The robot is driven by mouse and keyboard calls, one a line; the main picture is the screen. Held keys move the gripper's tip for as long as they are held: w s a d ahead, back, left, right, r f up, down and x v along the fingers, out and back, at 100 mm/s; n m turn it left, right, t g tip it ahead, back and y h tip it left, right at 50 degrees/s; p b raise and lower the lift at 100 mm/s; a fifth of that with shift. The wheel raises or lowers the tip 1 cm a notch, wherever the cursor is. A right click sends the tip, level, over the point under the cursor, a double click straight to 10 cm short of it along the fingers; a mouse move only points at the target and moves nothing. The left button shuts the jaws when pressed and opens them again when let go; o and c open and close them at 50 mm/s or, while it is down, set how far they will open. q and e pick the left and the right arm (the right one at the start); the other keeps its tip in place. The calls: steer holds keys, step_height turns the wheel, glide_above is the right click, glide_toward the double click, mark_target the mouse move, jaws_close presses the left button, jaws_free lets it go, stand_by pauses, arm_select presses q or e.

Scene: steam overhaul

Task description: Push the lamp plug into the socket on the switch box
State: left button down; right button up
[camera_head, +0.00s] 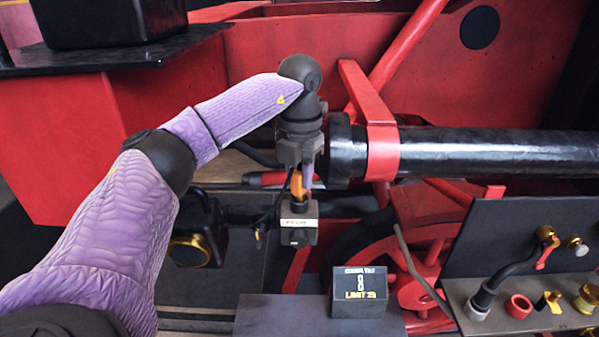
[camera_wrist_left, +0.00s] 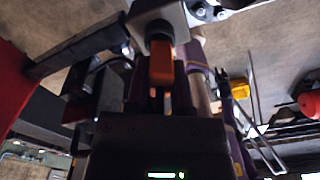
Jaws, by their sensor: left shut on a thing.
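My left gripper (camera_head: 301,172) points down from the end of the purple arm and is shut on the orange lamp plug (camera_head: 297,184). The plug is upright, directly above the small dark switch box (camera_head: 299,231) with a pale label. My right gripper is not in view.
A black-and-white block marked with a limit (camera_head: 359,293) stands on a grey ledge (camera_head: 277,316) in front. A black cylinder (camera_head: 490,152) with a red bracket (camera_head: 380,135) lies right of my gripper. A panel with knobs (camera_head: 530,300) is at the lower right.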

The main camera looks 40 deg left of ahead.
arm_select(q)
steer(key=shift+f, duration=0.45)
steer(key=shift+c, duration=2)
jaws_free()
steer(key=shift+r+b, duration=0.65)
steer(key=shift+r, duration=1.75)
step_height(320, 180, up, 4)
steer(key=shift+f+p, duration=0.15)
steer(key=shift+p, duration=0.45)
steer(key=shift+r, duration=0.75)
